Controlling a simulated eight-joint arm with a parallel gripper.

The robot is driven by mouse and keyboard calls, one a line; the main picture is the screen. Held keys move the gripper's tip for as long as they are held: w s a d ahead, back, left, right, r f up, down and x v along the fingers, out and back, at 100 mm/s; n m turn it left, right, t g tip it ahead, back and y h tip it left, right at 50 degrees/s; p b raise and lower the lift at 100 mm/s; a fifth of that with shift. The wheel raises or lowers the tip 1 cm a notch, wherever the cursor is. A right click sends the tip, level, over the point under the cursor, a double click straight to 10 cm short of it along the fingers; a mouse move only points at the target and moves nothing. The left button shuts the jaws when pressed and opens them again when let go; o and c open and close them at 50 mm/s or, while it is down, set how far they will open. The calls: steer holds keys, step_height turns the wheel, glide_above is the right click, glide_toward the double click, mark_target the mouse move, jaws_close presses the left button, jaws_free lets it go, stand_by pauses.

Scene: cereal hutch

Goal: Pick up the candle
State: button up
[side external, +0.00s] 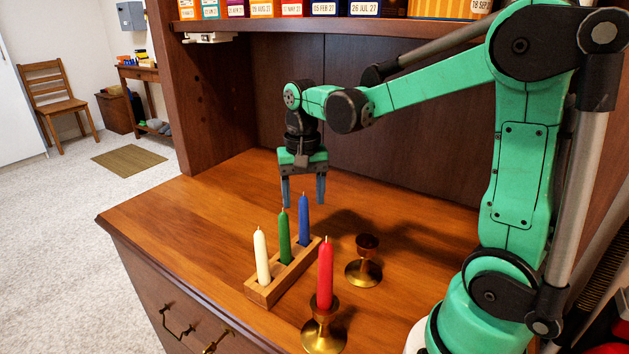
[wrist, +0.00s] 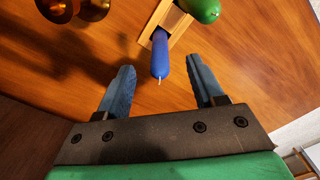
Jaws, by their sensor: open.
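A wooden block (side external: 262,292) on the hutch counter holds three upright candles: a white candle (side external: 262,258), a green candle (side external: 285,238) and a blue candle (side external: 304,220). A red candle (side external: 325,275) stands upright in a brass holder (side external: 324,335) in front of the block. My gripper (side external: 303,203) points down above the counter, behind and above the blue candle. In the wrist view the blue candle (wrist: 160,55) shows ahead of and between the open, empty fingers (wrist: 162,82), apart from both. The green candle (wrist: 203,10) is partly cut off at that view's top edge.
An empty brass holder (side external: 364,270) stands right of the block. A shelf with several dated boxes (side external: 325,8) hangs over the counter. The hutch's side panel (side external: 205,90) rises at left. The counter's back left (side external: 215,195) is clear.

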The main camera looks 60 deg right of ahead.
mark_target(304, 212)
steer(key=shift+f, duration=2)
jaws_close()
